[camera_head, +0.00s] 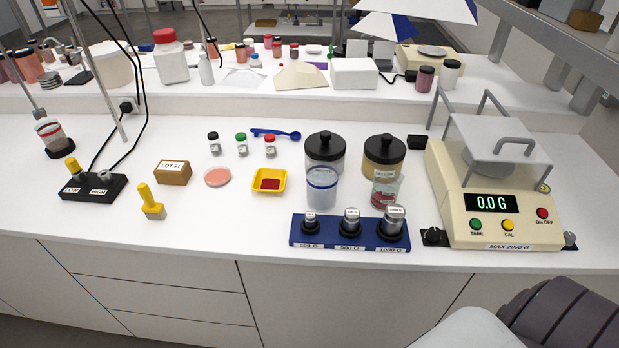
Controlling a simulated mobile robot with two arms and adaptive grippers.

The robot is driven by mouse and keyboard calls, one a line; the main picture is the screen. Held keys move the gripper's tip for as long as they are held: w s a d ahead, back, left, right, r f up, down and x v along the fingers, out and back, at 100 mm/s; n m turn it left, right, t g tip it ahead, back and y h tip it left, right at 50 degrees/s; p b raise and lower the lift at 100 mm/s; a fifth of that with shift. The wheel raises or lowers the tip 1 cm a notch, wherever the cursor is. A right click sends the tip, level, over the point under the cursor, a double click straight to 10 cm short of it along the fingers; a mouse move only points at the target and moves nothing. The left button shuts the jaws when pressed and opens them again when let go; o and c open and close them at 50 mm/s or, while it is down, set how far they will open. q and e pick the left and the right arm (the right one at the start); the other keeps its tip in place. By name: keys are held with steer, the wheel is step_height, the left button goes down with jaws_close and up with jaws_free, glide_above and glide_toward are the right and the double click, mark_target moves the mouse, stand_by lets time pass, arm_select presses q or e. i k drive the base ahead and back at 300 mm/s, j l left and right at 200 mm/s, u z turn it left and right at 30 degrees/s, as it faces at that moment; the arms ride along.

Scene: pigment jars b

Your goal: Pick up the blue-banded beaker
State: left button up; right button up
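The blue-banded beaker (321,190) stands upright on the white bench, near the middle. It is clear, with a blue band near its rim, and looks empty. It stands in front of a black-lidded jar (325,148) and behind the blue weight rack (300,237). It hides the lower part of that jar. Neither of my grippers shows. A piece of my own arm shows at the bottom right corner, well away from the beaker.
A beaker with red contents (385,192) stands to the right, before a second black-lidded jar (384,160). The cream balance (508,232) reads 0.0 G. A yellow dish (257,187) lies to the left. The bench's front left is mostly clear.

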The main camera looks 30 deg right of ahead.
mark_target(322, 177)
steer(key=z, duration=1.45)
